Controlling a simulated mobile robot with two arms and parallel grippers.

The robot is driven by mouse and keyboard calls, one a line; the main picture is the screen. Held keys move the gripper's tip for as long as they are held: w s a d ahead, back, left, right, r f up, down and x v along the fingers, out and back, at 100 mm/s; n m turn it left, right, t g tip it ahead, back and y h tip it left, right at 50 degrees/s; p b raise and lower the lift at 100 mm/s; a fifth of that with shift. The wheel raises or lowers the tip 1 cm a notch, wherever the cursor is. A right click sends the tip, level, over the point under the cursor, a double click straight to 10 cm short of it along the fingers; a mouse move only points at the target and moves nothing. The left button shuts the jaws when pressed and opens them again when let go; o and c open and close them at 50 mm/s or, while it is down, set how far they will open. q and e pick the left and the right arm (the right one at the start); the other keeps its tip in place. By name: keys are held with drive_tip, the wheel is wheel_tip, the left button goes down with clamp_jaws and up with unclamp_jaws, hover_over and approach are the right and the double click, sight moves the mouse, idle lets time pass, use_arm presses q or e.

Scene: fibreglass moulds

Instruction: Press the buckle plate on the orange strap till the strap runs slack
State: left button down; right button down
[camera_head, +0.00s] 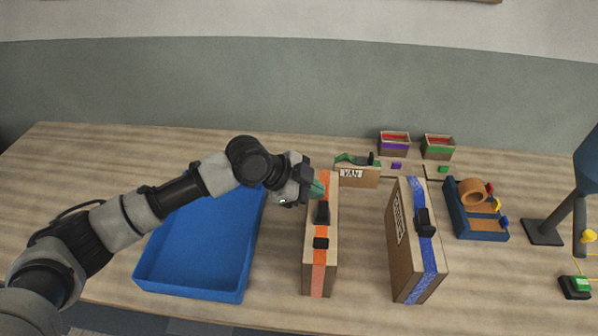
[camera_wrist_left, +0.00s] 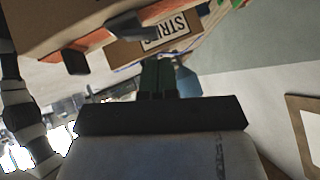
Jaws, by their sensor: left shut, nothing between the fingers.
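A cardboard box (camera_head: 308,250) stands upright on the table with an orange strap (camera_head: 319,272) over its top and down its near end. A black buckle (camera_head: 322,213) sits on the strap, with a smaller black piece (camera_head: 321,243) nearer me. My left gripper (camera_head: 318,188) is shut and empty, its green fingertips by the box's far end, just beyond the buckle. I cannot tell whether they touch the box. In the left wrist view the shut fingers (camera_wrist_left: 157,76) point towards a labelled cardboard piece; the orange strap (camera_wrist_left: 112,40) shows at upper left. My right gripper is out of view.
A blue tray (camera_head: 195,285) lies left of the box, under my left arm. A box with a blue strap (camera_head: 428,262) stands to the right. Behind is a low labelled box (camera_head: 358,177) with a green strap; a blue holder (camera_head: 480,230) stands further right.

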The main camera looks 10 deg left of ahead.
sight(312, 208)
use_arm(q)
drive_tip(key=shift+w+a+f+p, duration=0.1)
drive_tip(key=shift+w+f+p, duration=0.1)
drive_tip(key=shift+f, duration=0.45)
drive_tip(key=shift+w+a+f+p, duration=0.1)
drive_tip(key=shift+w+f, duration=0.05)
drive_tip(key=shift+f, duration=0.45)
drive_tip(key=shift+d, duration=0.1)
drive_tip(key=shift+f, duration=0.15)
drive_tip(key=f+b, duration=0.1)
drive_tip(key=b, duration=0.1)
drive_tip(key=shift+w+f+b, duration=0.2)
drive_tip(key=shift+w+b, duration=0.1)
drive_tip(key=shift+w, duration=0.1)
drive_tip(key=shift+r+p, duration=0.25)
drive_tip(key=shift+p, duration=0.15)
drive_tip(key=shift+r, duration=0.15)
drive_tip(key=shift+r+p, duration=0.55)
drive_tip(key=shift+r, duration=0.15)
